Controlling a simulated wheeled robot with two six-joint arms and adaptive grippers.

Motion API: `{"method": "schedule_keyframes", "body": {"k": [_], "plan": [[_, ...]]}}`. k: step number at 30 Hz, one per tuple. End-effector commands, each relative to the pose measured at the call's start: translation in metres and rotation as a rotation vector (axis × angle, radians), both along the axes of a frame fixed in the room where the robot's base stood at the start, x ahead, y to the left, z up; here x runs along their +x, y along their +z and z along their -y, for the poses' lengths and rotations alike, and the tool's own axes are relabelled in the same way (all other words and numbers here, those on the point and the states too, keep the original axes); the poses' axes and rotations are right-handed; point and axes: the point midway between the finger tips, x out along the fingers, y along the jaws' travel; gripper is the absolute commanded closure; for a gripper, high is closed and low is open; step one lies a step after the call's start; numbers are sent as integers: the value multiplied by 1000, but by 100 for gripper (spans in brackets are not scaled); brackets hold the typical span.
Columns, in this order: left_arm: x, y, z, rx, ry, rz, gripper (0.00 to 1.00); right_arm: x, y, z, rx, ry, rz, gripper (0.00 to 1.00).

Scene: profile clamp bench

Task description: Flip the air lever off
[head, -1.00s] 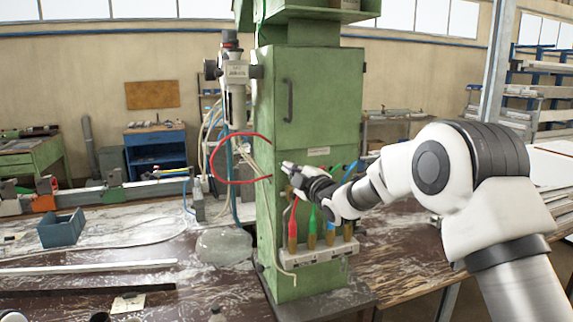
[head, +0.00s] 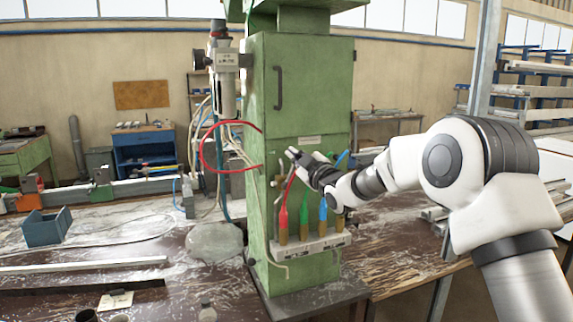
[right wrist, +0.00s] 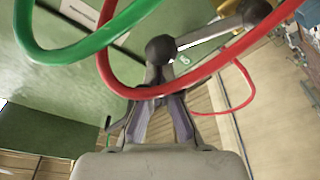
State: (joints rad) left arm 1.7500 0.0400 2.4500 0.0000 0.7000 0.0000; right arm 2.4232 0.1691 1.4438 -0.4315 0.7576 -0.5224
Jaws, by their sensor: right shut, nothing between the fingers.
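The air lever (right wrist: 208,36) shows in the right wrist view as a grey bar with a dark ball knob at its near end, beside the green cabinet. In the head view I cannot make it out clearly. My right gripper (head: 292,154) is shut and empty in front of the green cabinet's lower panel, above the bottles. In the right wrist view its fingertips (right wrist: 158,84) come together close to the ball knob; I cannot tell whether they touch it. A red hose crosses in front of the fingers and hides part of them. My left gripper is not in view.
The green cabinet (head: 300,90) stands on the bench. Red, green and blue hoses run to bottles in a grey rack (head: 310,244) below my gripper. A red hose (head: 203,150) loops out at the left.

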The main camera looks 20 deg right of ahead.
Motion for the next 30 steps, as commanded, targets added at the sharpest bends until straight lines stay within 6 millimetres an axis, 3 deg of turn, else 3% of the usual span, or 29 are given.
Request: {"method": "schedule_keyframes", "body": {"k": [15, 30], "plan": [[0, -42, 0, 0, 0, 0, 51, 1, -23, 40, 489, 0, -17, 100], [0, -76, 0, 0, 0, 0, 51, 2, -54, 65, 945, 0, -33, 100]]}}
